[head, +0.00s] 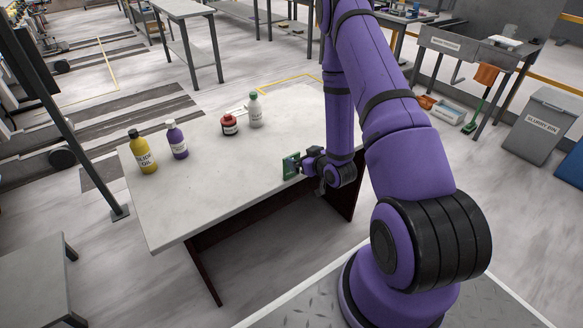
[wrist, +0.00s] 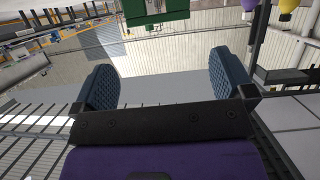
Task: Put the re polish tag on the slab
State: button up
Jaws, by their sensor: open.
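The slab (head: 215,175) is a pale stone top on dark legs in the head view. A small white flat piece (head: 236,109) lies behind the red jar; I cannot tell whether it is the re polish tag. My gripper (head: 305,166) is at the slab's right front edge, beside an upright green object (head: 291,166). In the wrist view my gripper (wrist: 165,78) has its two blue pads wide apart with nothing between them. The green object (wrist: 141,10) shows there at the top edge, beyond the pads. No tag lettering is readable.
On the slab stand a yellow oil bottle (head: 142,152), a purple bottle (head: 177,140), a red jar (head: 229,125) and a grey-white bottle (head: 255,110). The slab's middle and front left are bare. A grey bin (head: 540,125) stands far right.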

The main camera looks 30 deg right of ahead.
aim_at(292, 157)
jog(key=shift+t, duration=0.3)
jog(key=w+f, duration=0.3)
jog(key=shift+w+f, duration=0.3)
jog(key=shift+w, duration=0.05)
jog(key=shift+f+x, duration=0.15)
jog(key=shift+x, duration=1.2)
jog(key=shift+f+x, duration=0.15)
jog(key=shift+x, duration=1.2)
jog(key=shift+s, duration=0.1)
jog(key=c, duration=0.9)
